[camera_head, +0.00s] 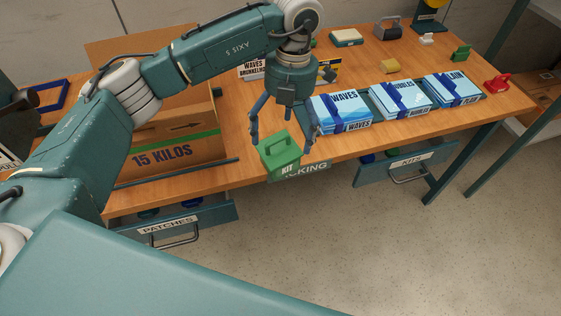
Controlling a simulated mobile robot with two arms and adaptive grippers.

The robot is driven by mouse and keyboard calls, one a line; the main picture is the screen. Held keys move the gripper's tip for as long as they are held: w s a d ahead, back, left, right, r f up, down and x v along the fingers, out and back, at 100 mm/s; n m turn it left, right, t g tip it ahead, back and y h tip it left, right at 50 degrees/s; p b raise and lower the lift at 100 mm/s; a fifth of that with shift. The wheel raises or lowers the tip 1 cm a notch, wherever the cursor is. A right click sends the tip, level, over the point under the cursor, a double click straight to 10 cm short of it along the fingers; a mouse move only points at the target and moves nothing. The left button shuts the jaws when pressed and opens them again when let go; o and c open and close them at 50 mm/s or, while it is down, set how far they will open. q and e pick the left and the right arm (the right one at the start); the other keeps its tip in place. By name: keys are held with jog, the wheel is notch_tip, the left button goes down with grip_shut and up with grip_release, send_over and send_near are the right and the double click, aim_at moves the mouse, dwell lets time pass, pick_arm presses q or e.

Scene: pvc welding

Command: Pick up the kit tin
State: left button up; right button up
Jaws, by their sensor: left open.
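The kit tin (281,158) is a small green box with a handle on top and the word KIT on its front. It shows at the front edge of the wooden table, covering part of the PACKING label, and looks slightly tilted. My left gripper (284,136) points down just above it. Its two fingers are spread apart, one to each side of the tin's upper part. I cannot tell whether either finger touches the tin, or whether its base rests on the table. My right gripper is not in view.
A cardboard box (172,145) marked 15 KILOS stands left on the table. Several blue-and-white packs, including the WAVES pack (340,109), lie to the right. Below are the open PATCHES drawer (180,222) and KITS drawer (402,165). A red object (497,84) sits near the right corner.

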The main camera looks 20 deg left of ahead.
aim_at(280, 146)
pick_arm(q)
jog(key=f, duration=0.3)
jog(key=shift+s+a+f, duration=0.1)
jog(key=shift+s+f, duration=0.05)
jog(key=shift+s, duration=0.05)
jog(key=f, duration=0.1)
jog(key=f+p, duration=0.2)
jog(key=f, duration=0.1)
jog(key=shift+s+a, duration=0.2)
jog(key=shift+a, duration=0.1)
jog(key=shift+f, duration=0.65)
jog(key=c, duration=1.8)
